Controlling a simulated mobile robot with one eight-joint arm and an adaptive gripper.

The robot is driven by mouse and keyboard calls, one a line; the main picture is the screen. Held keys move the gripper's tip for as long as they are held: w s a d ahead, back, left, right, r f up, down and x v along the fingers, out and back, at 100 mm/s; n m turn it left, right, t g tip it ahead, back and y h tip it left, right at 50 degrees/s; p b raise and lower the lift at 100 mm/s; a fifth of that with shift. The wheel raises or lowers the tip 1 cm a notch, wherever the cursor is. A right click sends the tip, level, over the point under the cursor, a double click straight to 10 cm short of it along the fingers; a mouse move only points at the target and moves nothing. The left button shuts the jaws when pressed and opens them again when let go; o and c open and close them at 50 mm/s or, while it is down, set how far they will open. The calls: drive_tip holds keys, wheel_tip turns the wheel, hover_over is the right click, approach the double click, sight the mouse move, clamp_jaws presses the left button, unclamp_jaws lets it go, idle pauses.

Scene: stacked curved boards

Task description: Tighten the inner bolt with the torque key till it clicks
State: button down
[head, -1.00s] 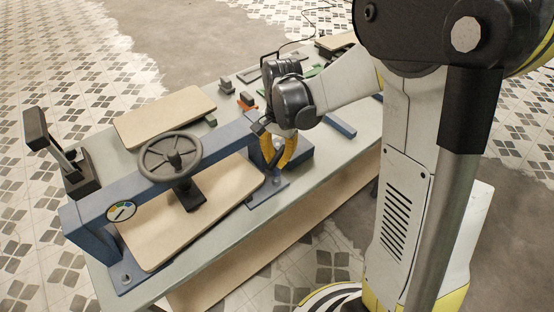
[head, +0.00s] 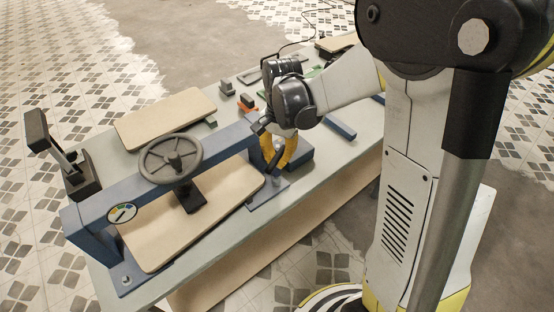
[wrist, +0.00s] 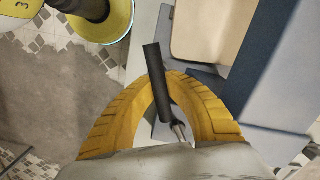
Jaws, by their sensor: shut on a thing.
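My gripper (head: 277,160) is at the right end of the blue press, low over its foot plate. In the wrist view the yellow fingers are shut on the black handle of the torque key (wrist: 157,85). The key's metal end (wrist: 178,128) shows below the handle. The inner bolt (head: 275,180) is a small grey spot on the right foot plate, just below the fingertips. I cannot tell whether the key is seated on it. Another bolt (head: 126,280) is on the near-left foot plate.
The blue press (head: 100,205) carries a grey handwheel (head: 170,153) and a round gauge (head: 122,212). A pale board (head: 150,245) lies under it, and another board (head: 165,115) lies behind. A dark stand (head: 82,180) is at left. Small blocks lie at the back of the bench.

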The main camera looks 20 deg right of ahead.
drive_tip(key=shift+r+p, duration=0.5)
drive_tip(key=shift+r, duration=0.45)
idle(1.2)
drive_tip(key=shift+r+p, duration=1.75)
drive_tip(key=shift+r, duration=0.7)
